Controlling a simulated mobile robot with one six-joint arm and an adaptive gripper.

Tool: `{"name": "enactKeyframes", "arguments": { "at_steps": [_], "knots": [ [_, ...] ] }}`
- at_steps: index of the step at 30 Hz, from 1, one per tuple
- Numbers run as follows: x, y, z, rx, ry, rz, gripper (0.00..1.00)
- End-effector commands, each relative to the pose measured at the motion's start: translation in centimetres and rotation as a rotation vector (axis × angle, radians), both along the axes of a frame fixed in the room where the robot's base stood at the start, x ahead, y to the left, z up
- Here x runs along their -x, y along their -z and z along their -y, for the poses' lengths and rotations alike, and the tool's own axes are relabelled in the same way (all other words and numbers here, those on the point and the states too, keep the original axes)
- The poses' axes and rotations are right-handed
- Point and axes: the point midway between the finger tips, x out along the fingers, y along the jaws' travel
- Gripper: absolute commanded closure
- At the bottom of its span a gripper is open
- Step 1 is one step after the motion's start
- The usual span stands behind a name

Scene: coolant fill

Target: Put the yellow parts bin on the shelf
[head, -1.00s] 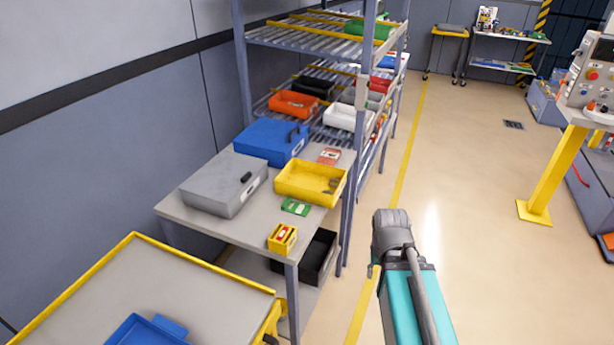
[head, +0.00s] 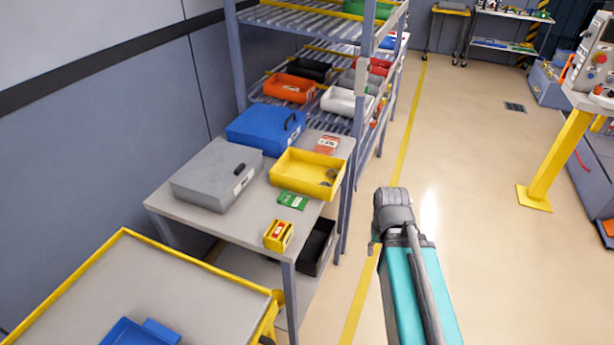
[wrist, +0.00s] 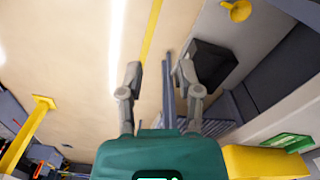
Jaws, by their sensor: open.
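The yellow parts bin (head: 306,181) stands upright on the right side of a grey table, with a few small dark items inside. Part of what looks like the same bin shows in the wrist view (wrist: 262,163) at the lower right. The shelf (head: 340,125) is a grey rack behind the table, with slatted levels holding several bins. My gripper (wrist: 160,78) is open and empty in the wrist view, its fingers wide apart over the floor. In the head view my arm is to the right of the table, apart from the yellow bin; the fingers are hidden there.
Around the yellow bin on the table (head: 250,222) are a grey case (head: 212,178), a blue case (head: 264,130), a green card (head: 293,200), a red box (head: 327,145) and a small yellow box (head: 279,235). A black bin (head: 318,246) sits below.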

Motion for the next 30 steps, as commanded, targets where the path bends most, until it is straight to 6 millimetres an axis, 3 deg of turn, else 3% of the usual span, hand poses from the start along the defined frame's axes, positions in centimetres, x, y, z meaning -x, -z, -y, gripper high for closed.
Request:
{"name": "enactKeyframes", "arguments": {
  "at_steps": [5, 11, 17, 24, 30],
  "knots": [
    [-1.2, -0.8, -0.6, 0.0, -0.042, 0.0, 0.54],
    [-5.0, -3.3, -2.4, 0.0, -0.2, 0.0, 0.54],
    [-10.9, -7.0, -7.1, 0.0, -0.475, 0.0, 0.54],
    [-17.8, -11.7, -14.5, 0.0, -0.849, 0.0, 0.54],
    [-21.5, -14.3, -19.8, -0.001, -1.092, 0.0, 0.54]
  ]
}}
